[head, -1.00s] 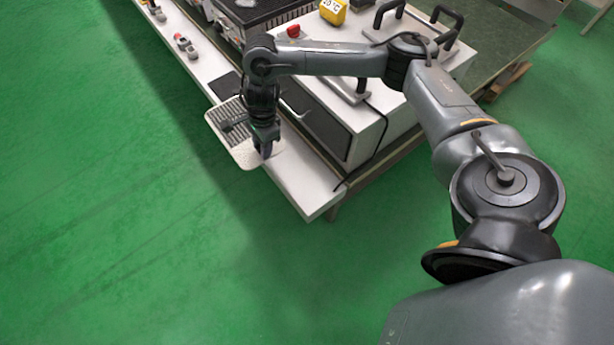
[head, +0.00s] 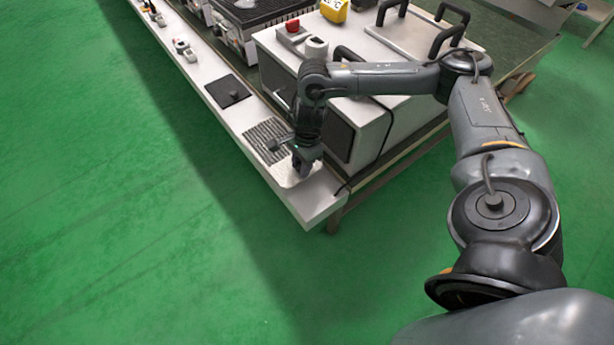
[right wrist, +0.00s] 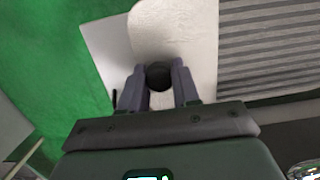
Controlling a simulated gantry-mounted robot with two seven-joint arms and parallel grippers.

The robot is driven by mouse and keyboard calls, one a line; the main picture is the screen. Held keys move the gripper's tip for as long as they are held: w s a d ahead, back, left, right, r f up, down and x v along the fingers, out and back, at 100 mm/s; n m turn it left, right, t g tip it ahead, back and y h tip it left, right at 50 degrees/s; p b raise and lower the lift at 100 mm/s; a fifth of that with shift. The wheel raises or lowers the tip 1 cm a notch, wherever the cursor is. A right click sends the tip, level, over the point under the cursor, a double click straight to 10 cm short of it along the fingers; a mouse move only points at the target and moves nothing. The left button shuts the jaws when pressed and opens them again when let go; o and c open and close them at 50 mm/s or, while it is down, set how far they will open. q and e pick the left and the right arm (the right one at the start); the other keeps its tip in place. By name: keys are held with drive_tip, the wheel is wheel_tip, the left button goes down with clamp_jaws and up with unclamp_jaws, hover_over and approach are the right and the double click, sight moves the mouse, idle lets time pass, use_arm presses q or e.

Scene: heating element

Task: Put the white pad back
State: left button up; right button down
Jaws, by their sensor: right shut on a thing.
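The white pad (head: 283,174) is a flat plate with a plain white end and a grey striped end. It lies over the near end of the white ledge, and I cannot tell whether it touches the ledge. My right gripper (head: 302,166) points down over the plain end. In the right wrist view the fingers (right wrist: 159,88) are shut on a dark round knob (right wrist: 158,72) at the white pad (right wrist: 180,32), with stripes to the right. The fingers and wrist hide part of the pad. My left gripper is not in view.
The white ledge (head: 318,202) runs along the front of a white box-shaped unit (head: 365,120). A black square plate (head: 228,91) lies farther along the ledge. Green floor is open to the left.

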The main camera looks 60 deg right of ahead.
drive_tip(key=shift+s+d+f, duration=0.45)
drive_tip(key=shift+s+f, duration=0.1)
drive_tip(key=shift+s, duration=0.2)
drive_tip(key=shift+f+b, duration=1.3)
drive_tip(key=shift+f, duration=0.7)
drive_tip(key=c, duration=0.8)
unclamp_jaws()
